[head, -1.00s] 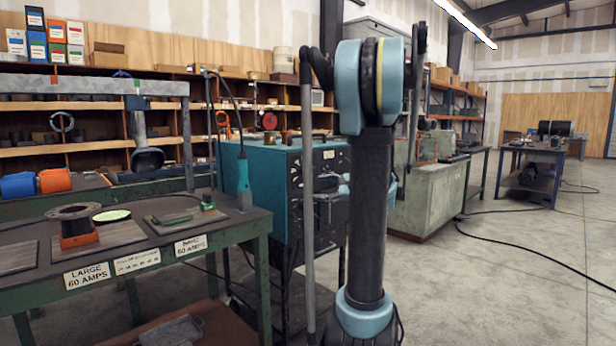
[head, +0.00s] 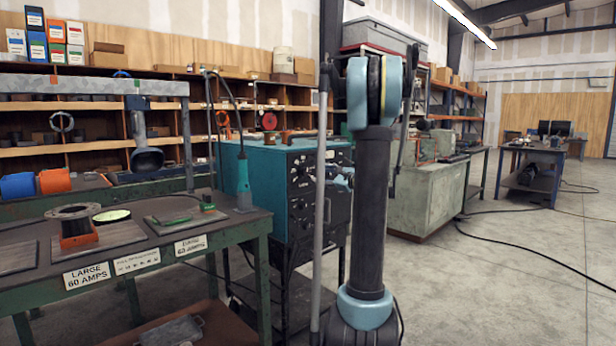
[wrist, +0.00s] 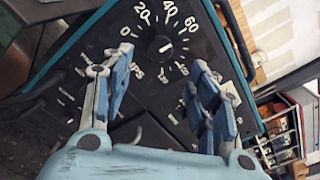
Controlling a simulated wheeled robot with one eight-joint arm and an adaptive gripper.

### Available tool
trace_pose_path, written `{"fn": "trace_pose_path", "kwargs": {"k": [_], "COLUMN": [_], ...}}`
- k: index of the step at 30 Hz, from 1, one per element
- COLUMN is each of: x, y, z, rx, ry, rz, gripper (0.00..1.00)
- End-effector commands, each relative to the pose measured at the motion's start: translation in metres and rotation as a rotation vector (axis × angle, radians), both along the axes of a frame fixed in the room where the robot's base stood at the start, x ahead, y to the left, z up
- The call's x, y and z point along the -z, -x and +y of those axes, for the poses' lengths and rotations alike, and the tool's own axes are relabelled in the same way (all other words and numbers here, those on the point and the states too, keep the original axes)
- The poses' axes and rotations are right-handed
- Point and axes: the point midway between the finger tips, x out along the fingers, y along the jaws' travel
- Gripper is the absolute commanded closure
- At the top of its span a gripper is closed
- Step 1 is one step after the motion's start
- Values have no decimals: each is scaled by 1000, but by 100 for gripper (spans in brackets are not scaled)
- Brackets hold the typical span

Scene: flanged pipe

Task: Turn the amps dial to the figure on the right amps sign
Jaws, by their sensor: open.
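The amps dial (wrist: 163,46) is a round black knob with a white mark, on the dark front panel of a teal machine (head: 265,175). In the wrist view its mark points right, towards the figures just past 60; the exact figure is unclear. My gripper (wrist: 165,82) is open, its blue fingers apart below the dial, with nothing between them. In the head view my gripper (head: 341,178) is small, in front of the panel. The right amps sign (head: 191,245) hangs on the green bench's front edge; its figure is too blurred to read surely.
The left sign (head: 87,275) reads LARGE 60 AMPS. A strip sign (head: 136,262) sits between the two. The green bench (head: 230,226) stands left of the machine and holds a flanged part (head: 76,228). The concrete floor (head: 480,290) at right is open, crossed by a black cable.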

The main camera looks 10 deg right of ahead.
Motion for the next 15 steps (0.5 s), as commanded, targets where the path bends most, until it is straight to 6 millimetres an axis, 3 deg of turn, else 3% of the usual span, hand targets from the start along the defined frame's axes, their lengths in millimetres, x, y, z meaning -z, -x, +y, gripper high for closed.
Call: {"fn": "trace_pose_path", "kwargs": {"k": [9, 15], "x": [0, 0], "y": [-46, -66], "z": [34, 49], "rx": [-3, -2], "ry": [0, 0], "rz": [0, 0], "gripper": [46, 46]}}
